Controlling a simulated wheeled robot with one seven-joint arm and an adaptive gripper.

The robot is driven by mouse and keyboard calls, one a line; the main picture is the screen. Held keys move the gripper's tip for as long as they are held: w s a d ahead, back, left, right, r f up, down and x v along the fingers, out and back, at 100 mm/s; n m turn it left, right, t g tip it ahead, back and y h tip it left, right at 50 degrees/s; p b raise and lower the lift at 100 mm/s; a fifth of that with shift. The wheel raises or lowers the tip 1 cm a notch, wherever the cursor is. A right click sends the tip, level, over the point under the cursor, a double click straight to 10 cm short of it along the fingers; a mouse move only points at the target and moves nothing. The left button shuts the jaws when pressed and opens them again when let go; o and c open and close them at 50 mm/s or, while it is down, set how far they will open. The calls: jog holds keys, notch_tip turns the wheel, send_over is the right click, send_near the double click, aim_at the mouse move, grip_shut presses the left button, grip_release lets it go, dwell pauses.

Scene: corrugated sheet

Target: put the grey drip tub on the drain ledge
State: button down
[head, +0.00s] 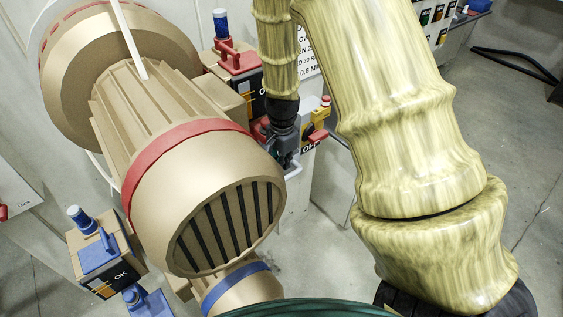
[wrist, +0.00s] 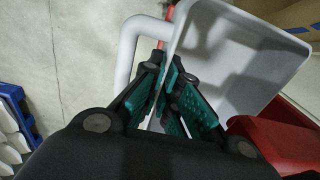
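The grey drip tub (wrist: 240,75) fills the upper right of the wrist view, pale and open, tilted in the picture, its hollow inside showing. My gripper (wrist: 172,92) has its teal pads close together at the tub's left wall, one pad on each side, and appears closed on that wall. The lower part of the tub is hidden by the fingers and the red thing in front. I cannot pick out the drain ledge in either view.
A big tan machine (head: 190,165) with a red band and slatted end stands left of my arm. Red-handled (head: 238,58) and blue-handled (head: 98,252) units stand around it.

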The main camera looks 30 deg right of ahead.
jog(key=c, duration=1.6)
grip_release()
jog(key=shift+c, duration=0.2)
notch_tip(320, 180, up, 13)
jog(key=b, duration=0.1)
